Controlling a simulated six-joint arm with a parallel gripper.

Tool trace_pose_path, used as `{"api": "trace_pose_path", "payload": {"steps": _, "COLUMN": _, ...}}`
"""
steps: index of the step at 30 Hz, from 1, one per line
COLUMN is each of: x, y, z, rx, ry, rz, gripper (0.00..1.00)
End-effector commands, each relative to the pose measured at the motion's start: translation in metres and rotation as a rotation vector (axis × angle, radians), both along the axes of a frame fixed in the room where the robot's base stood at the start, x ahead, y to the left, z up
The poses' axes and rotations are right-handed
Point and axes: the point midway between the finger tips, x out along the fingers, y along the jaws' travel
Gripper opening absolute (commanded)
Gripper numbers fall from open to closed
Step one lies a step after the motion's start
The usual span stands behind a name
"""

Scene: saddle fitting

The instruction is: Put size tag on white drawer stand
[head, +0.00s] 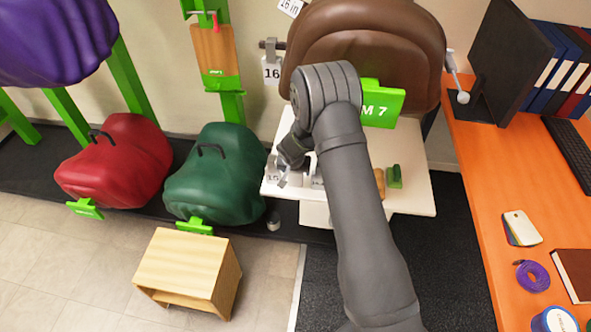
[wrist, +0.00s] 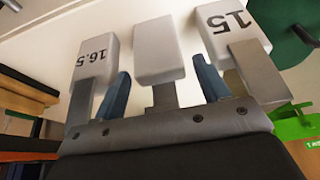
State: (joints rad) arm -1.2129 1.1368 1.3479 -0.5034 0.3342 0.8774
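The white drawer stand (head: 410,193) is in the middle of the head view, partly hidden behind my arm. At its left end are white size tags, including a tag marked 15 (head: 273,174), which also shows in the wrist view (wrist: 222,25). The wrist view also shows a tag marked 16.5 (wrist: 93,64) and, between these two, a tag with no number visible (wrist: 160,58). All three have grey stems. My gripper (head: 290,166) is low over the tags. In the wrist view its blue fingers (wrist: 160,68) are apart, either side of the middle tag, with gaps visible.
A brown saddle (head: 375,28) with a green sign (head: 382,104) is behind the stand. A tag marked 16 (head: 271,70) hangs left of it. Green (head: 215,180) and red (head: 115,165) saddles are left; an orange desk (head: 480,150) is right.

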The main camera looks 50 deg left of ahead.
Motion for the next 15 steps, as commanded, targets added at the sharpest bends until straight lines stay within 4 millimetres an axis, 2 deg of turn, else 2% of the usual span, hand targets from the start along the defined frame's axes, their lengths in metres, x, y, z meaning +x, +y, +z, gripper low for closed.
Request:
{"api": "trace_pose_path", "payload": {"steps": 9, "x": 0.000, "y": 0.000, "z": 0.001, "rx": 0.000, "ry": 0.000, "rz": 0.000, "gripper": 0.71}}
{"api": "trace_pose_path", "payload": {"steps": 15, "x": -0.004, "y": -0.004, "z": 0.018, "rx": 0.001, "ry": 0.000, "rz": 0.000, "gripper": 0.71}}
